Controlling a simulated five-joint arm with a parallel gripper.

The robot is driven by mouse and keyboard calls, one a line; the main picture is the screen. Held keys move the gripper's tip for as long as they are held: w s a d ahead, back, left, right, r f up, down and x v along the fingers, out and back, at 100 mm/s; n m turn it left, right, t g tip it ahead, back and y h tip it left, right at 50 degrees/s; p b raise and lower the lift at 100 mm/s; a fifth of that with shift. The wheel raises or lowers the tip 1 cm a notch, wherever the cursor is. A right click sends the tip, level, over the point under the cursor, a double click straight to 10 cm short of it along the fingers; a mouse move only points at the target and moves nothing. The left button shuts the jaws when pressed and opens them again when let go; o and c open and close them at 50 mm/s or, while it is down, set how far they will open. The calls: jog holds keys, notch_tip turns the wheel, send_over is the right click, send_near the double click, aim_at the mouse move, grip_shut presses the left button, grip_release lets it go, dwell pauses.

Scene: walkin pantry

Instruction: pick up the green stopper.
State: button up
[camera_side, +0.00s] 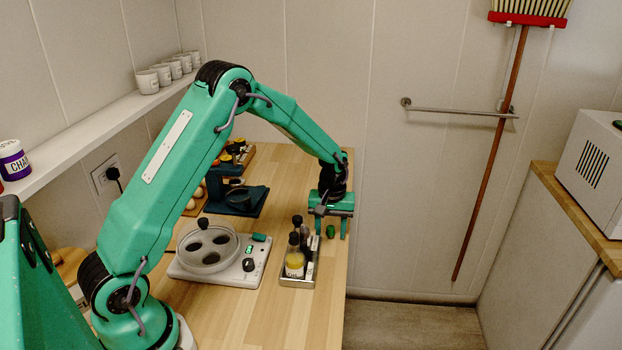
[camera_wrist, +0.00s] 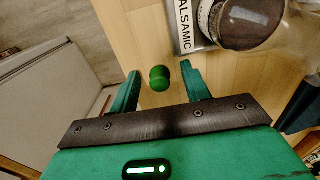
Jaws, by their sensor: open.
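The green stopper (camera_side: 330,231) is a small dark green cylinder on the wooden worktop, right of the bottle tray. In the wrist view the stopper (camera_wrist: 159,77) lies between the two finger tips, with gaps on both sides. My gripper (camera_side: 330,226) points down over it, its two green fingers open around the stopper. My gripper (camera_wrist: 161,69) holds nothing. I cannot tell the exact height of the fingertips above the wood.
A metal tray (camera_side: 297,284) with dark-capped bottles stands close left of my gripper. The balsamic label (camera_wrist: 184,22) shows near the right finger. A white appliance with a round glass-rimmed top (camera_side: 219,273) sits further left. The worktop's right edge is close.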

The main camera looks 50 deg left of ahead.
aim_at(331, 227)
grip_shut()
jog(key=shift+r, duration=0.1)
dwell(0.4)
jog(key=shift+r, duration=0.45)
notch_tip(331, 227, up, 3)
jog(key=shift+d+r, duration=0.1)
jog(key=shift+r, duration=0.05)
jog(key=s+d+r, duration=0.4)
jog(key=d+r, duration=0.2)
jog(key=d, duration=0.4)
jog(key=shift+s+d+r, duration=0.3)
